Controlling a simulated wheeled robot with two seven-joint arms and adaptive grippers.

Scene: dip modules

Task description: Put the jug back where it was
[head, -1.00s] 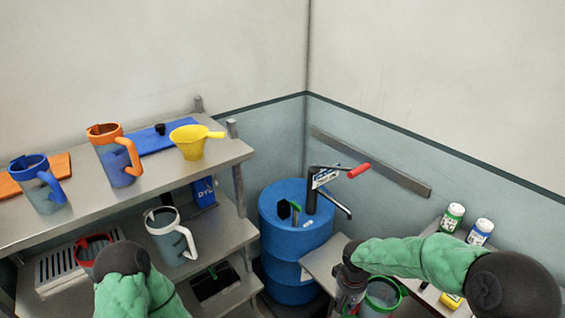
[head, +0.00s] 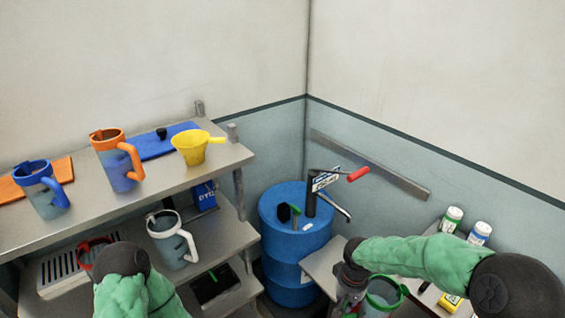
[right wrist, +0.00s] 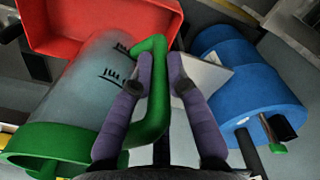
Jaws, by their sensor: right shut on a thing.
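The clear jug with the green rim and green handle (head: 384,296) is at the bottom right of the head view. In the right wrist view the jug (right wrist: 85,85) lies at the left, with its green handle at my fingers. My right gripper (right wrist: 172,65) is shut on that handle; it also shows in the head view (head: 350,292). Other jugs stand on the left shelves: a blue one (head: 45,200) and an orange one (head: 115,172) on top, a white one (head: 172,246) and a partly hidden red one (head: 86,250) below. My left arm shows, but its gripper is hidden.
A blue drum (head: 285,235) with a red-handled pump stands in the corner. A yellow measuring jug (head: 193,150) is on the top shelf. Bottles (head: 480,233) stand at the right. A red container (right wrist: 60,22) is close beside the jug. The upper shelf's front edge looks clear.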

